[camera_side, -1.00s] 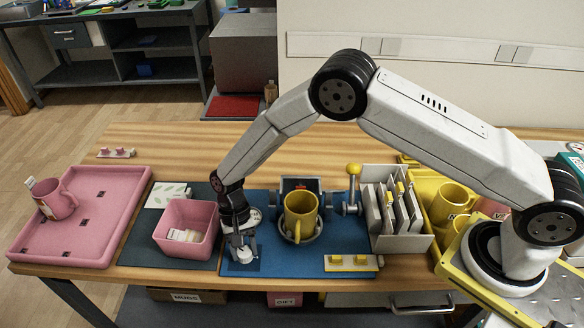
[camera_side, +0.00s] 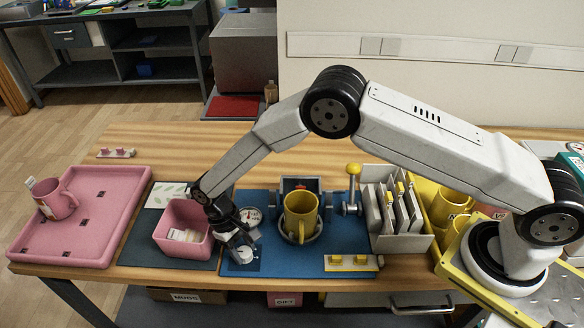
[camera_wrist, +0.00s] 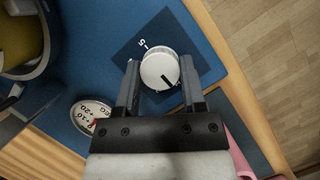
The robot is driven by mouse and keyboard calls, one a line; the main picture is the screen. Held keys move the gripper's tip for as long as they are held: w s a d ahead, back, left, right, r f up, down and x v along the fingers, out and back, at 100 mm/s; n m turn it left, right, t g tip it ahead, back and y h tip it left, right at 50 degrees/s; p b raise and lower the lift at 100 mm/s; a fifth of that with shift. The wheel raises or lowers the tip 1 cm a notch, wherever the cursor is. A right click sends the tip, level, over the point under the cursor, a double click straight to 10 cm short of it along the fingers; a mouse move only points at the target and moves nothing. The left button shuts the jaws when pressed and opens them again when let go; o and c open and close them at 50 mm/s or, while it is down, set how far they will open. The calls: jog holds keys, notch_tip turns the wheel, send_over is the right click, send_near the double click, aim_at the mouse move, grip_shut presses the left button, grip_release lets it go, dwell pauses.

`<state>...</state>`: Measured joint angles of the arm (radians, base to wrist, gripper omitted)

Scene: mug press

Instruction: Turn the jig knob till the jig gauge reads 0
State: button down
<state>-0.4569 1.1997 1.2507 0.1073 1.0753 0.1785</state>
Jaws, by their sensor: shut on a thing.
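The jig knob (camera_wrist: 160,70) is a white round dial with a black pointer line, set on a dark blue square. My gripper (camera_wrist: 159,72) is shut on it, one finger on each side. In the side view my gripper (camera_side: 240,246) reaches down to the knob (camera_side: 243,257) from a tilted wrist. The pointer line faces the lower right in the wrist view. The jig gauge (camera_side: 250,217) is a round white dial behind the knob.
A yellow mug (camera_side: 301,215) stands in the press on the blue mat (camera_side: 300,263). A pink bin (camera_side: 183,225) is close left of my wrist. A pink tray (camera_side: 118,215) with a pink mug (camera_side: 60,202) lies farther left. A grey rack (camera_side: 395,215) stands right.

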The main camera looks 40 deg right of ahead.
dwell(0.3)
jog(key=shift+c, duration=0.9)
grip_release()
jog(key=shift+r, duration=0.1)
jog(key=v, duration=0.7)
jog(key=shift+w+r, duration=0.2)
jog(key=shift+r, duration=0.1)
